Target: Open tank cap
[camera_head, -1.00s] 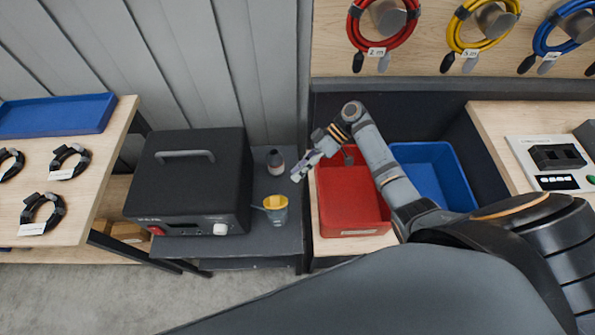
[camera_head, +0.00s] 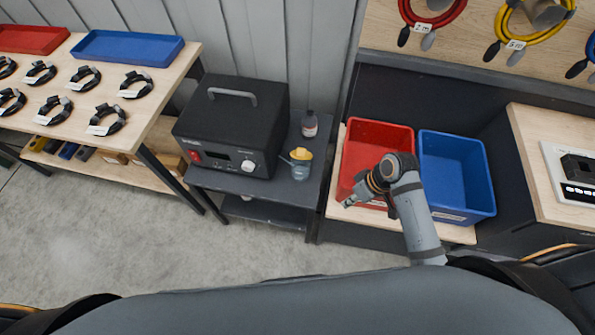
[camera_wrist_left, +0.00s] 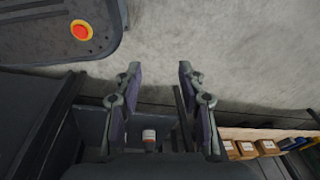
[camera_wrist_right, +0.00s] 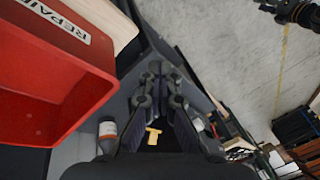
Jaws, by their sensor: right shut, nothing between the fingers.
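I cannot make out for certain which part is the tank cap. The yellow top (camera_wrist_right: 153,135) and bottle (camera_wrist_right: 107,133) also show in the right wrist view. My right gripper (camera_head: 348,203) is shut and empty at the red bin's front edge, apart from the device. My left gripper (camera_wrist_left: 158,72) is open and empty, outside the head view.
A red bin (camera_head: 355,150) and a blue bin (camera_head: 455,175) stand right of the dark table (camera_head: 265,188). A wooden table (camera_head: 160,95) at left holds trays and several black cable coils. Cable coils hang on the back wall. Open floor lies in front.

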